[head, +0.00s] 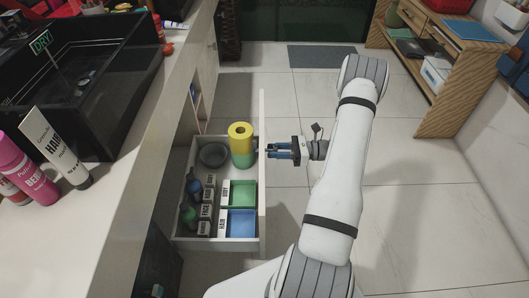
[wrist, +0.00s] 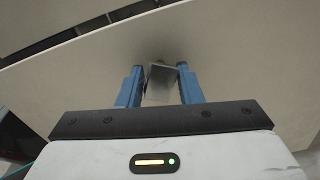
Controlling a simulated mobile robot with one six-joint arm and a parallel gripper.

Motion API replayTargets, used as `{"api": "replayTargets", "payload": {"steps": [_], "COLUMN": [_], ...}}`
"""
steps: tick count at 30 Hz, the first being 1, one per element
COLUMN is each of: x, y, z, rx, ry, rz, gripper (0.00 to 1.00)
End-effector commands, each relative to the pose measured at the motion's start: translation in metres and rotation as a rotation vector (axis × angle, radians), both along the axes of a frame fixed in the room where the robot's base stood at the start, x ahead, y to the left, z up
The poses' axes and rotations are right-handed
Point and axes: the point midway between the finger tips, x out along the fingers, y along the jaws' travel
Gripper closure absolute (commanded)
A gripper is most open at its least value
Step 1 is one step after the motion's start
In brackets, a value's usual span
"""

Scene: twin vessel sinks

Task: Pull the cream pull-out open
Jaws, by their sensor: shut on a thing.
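The cream pull-out (head: 262,200) stands out from the cabinet under the counter, with its inside showing in the head view. Its cream front also fills much of the wrist view (wrist: 230,50). My gripper (head: 272,152) is at the outer side of the front, near its far part. In the wrist view its two blue fingers (wrist: 159,84) are shut on a small grey handle (wrist: 159,83) on the front. The handle is hidden behind the fingers in the head view.
Tiled floor (head: 420,200) to the right is clear. A wooden shelf (head: 450,60) stands at the far right.

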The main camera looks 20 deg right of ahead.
Motion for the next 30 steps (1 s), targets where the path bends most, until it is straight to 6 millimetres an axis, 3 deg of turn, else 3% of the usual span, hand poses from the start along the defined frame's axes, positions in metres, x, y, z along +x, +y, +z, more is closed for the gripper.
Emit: {"api": "replayTargets", "payload": {"steps": [17,18,22,30], "x": [0.0065,0.0066,0.0059,0.0041], "y": [0.0001,0.0002,0.0009,0.0003], "z": [0.0028,0.003,0.0024,0.0015], "rx": [-0.005,-0.005,-0.004,-0.002], "ry": [-0.011,-0.011,-0.009,-0.005], "rz": [0.012,0.012,0.014,0.016], "gripper": [1.0,0.64,0.54,0.53]}}
